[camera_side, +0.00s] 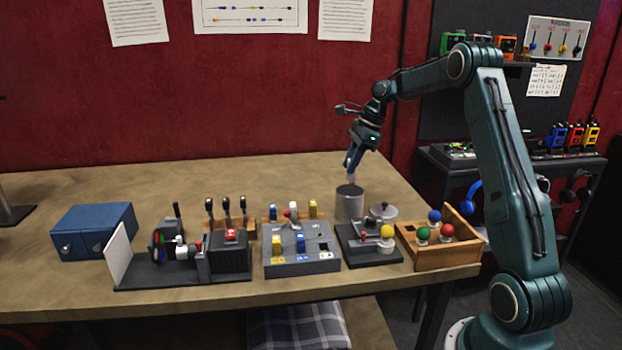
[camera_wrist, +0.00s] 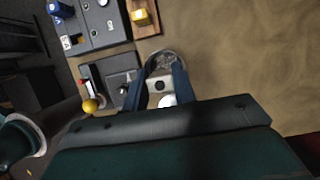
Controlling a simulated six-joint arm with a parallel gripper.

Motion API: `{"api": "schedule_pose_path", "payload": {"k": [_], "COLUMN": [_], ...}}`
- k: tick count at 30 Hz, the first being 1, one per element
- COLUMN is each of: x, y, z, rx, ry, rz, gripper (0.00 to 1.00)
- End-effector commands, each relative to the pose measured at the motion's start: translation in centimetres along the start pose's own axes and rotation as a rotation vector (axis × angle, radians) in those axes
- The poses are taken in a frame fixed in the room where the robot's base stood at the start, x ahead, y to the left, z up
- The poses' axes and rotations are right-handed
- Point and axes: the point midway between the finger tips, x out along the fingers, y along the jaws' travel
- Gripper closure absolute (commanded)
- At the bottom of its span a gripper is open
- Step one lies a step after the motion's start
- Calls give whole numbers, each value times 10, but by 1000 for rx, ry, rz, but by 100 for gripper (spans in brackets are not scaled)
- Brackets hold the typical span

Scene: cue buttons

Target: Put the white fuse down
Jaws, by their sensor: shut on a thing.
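My gripper (camera_side: 350,172) points down above the open grey metal canister (camera_side: 349,204), right of the fuse box. It is shut on a pale piece, seen as the white fuse (camera_wrist: 167,100) between the fingers in the wrist view; the fingers hide much of it. The canister rim (camera_wrist: 163,52) shows just beyond the fingertips there. The grey fuse box (camera_side: 302,265) holds a yellow fuse (camera_side: 277,245) and a blue fuse (camera_side: 300,242), with a dark empty slot at its right. Behind it, a wooden rack holds blue, white and yellow pieces.
A dark plate with a yellow ball knob (camera_side: 387,231) stands in front of the canister. A wooden tray (camera_side: 450,258) with coloured balls is to its right. Levers (camera_side: 227,208) and a blue box (camera_side: 95,230) stand left. The table behind the canister is clear.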

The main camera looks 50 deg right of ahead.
Motion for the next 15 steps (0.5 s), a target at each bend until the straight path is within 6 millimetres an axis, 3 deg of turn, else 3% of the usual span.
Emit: {"api": "schedule_pose_path", "payload": {"k": [15], "x": [38], "y": [0], "z": [-15], "rx": [1], "ry": [0], "rz": [1], "gripper": [95]}}
